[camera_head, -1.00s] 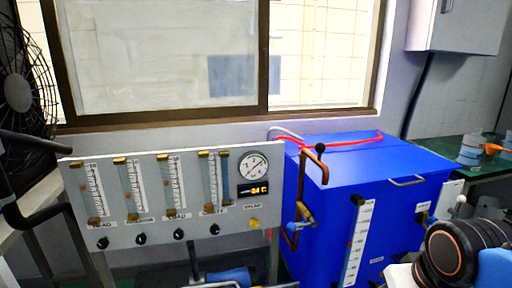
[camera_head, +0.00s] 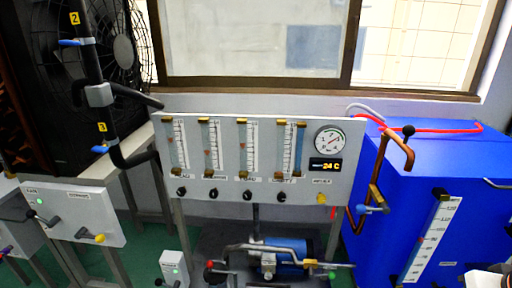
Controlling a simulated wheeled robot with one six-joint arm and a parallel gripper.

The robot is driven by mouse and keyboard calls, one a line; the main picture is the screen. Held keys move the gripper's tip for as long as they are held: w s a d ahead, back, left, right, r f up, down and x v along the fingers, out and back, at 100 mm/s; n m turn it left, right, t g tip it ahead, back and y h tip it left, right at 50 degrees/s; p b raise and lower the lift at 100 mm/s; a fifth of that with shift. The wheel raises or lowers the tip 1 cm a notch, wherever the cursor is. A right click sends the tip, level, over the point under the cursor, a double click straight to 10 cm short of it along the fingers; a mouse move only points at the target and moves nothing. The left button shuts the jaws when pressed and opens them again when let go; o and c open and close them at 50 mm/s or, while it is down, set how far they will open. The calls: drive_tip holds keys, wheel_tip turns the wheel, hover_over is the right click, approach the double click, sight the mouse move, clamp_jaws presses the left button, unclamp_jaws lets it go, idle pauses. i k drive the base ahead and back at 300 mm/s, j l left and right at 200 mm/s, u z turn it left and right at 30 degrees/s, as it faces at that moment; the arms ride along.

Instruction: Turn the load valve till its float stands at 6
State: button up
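A grey panel (camera_head: 330,184) stands below the window and carries several upright flow tubes with scales, each with a black knob below. The leftmost tube (camera_head: 176,145) has a small reddish float around its middle; its exact reading is too small to tell. Its knob (camera_head: 181,192) is below it. The other knobs (camera_head: 213,194), (camera_head: 247,195) and (camera_head: 283,197) run along the lower edge. The labels under the tubes are too blurred to read surely, so I cannot tell which is the load valve. My gripper is not in view.
A round gauge (camera_head: 329,140) and a display (camera_head: 325,164) are at the panel's right. A blue tank (camera_head: 420,165) with copper piping (camera_head: 379,170) stands right. A pump (camera_head: 285,258) sits below. A black fan (camera_head: 95,60) and a grey box (camera_head: 75,215) stand left.

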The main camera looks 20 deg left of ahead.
sight(181, 191)
drive_tip(key=u, duration=1)
drive_tip(key=j+z, duration=1)
drive_tip(key=j, duration=0.25)
